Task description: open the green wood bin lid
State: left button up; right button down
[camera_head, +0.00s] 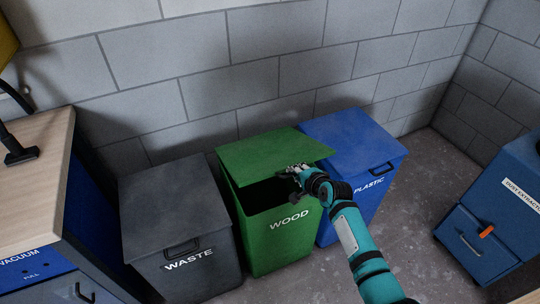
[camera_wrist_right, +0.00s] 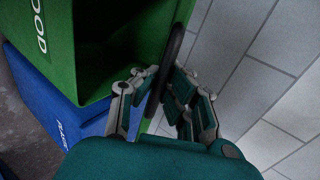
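The green wood bin (camera_head: 283,242) stands between a grey bin and a blue bin, with WOOD on its front. Its green lid (camera_head: 262,150) is partly raised at the front, and the dark inside shows below it. My right gripper (camera_head: 296,172) is at the lid's front edge. In the right wrist view the dark lid handle (camera_wrist_right: 172,62) runs between the fingers of my right gripper (camera_wrist_right: 166,92), which look closed on it. The handle is mostly hidden by the gripper in the head view. My left gripper is not in view.
The grey waste bin (camera_head: 180,215) stands left and the blue plastic bin (camera_head: 350,140) right, both lids shut. A block wall (camera_head: 270,60) is close behind. A wooden-topped bench (camera_head: 35,165) is at left, a blue dust extractor (camera_head: 500,215) at right. Floor (camera_head: 420,200) between is clear.

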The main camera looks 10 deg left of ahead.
dwell(0.3)
jog(key=shift+g+h, duration=0.4)
jog(key=shift+g, duration=0.2)
jog(key=w+r+p, duration=0.1)
jog(key=r, duration=0.1)
jog(key=w+a+r+p, duration=0.1)
jog(key=r+p, duration=0.1)
jog(key=w+a+r+p, duration=0.1)
jog(key=r+p, duration=0.1)
jog(key=shift+r, duration=0.4)
jog(key=shift+w+a+r+p, duration=0.1)
jog(key=shift+w+r+p, duration=0.1)
jog(key=shift+p, duration=0.1)
jog(key=w+a+r+g+h+b, duration=0.1)
jog(key=w+a+r+b, duration=0.2)
jog(key=r, duration=0.3)
jog(key=shift+w+b, duration=0.45)
jog(key=shift+w, duration=0.1)
jog(key=shift+a+r, duration=0.1)
jog(key=shift+r, duration=0.05)
